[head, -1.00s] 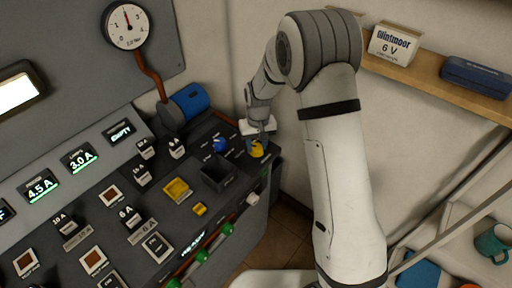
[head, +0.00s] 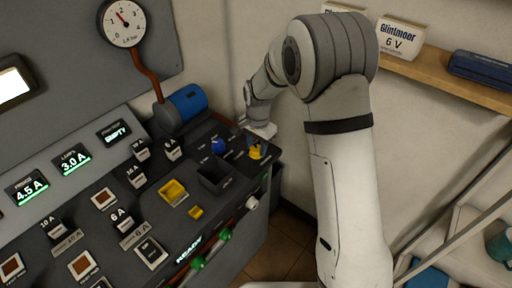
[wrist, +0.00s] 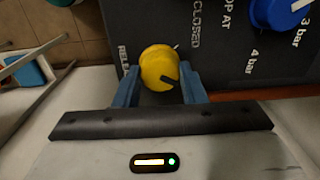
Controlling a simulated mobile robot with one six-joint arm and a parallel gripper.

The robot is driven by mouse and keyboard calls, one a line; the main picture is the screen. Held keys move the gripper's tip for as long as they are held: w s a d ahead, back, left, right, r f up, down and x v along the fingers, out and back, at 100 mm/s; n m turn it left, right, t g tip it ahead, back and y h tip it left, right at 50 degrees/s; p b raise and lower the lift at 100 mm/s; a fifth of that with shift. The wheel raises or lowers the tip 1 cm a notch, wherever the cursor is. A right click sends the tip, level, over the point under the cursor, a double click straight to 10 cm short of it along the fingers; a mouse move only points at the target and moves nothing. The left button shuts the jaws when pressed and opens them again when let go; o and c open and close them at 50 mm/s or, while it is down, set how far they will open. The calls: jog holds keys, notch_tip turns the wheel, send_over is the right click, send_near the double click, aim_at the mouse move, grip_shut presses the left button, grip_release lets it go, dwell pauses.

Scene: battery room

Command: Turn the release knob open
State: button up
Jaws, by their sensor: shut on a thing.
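The yellow release knob (wrist: 158,68) sits on the dark panel, beside the printed words "RELEASE" and "CLOSED" in the wrist view. In the head view the knob (head: 257,152) is at the panel's right end, partly covered by my gripper (head: 260,140). In the wrist view my gripper (wrist: 160,80) has one blue finger on each side of the knob and is shut on it. A dark mark shows on the knob's face, toward the lower right. A round pressure gauge (head: 122,23) hangs at the upper left, its needle pointing up and left.
A blue knob (wrist: 276,12) marked "3 bar" and "4 bar" is beside the release knob. A dark open box (head: 215,178), a yellow socket (head: 173,192) and a blue cylinder (head: 188,102) are on the console. A shelf (head: 440,78) with boxes is on the right wall.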

aim_at(257, 148)
jog(key=shift+w+m, duration=0.1)
jog(key=shift+m, duration=1.1)
jog(key=shift+r+b, duration=0.1)
jog(key=shift+b, duration=0.2)
jog(key=o, duration=1)
notch_tip(257, 148, up, 7)
jog(key=shift+r, duration=0.3)
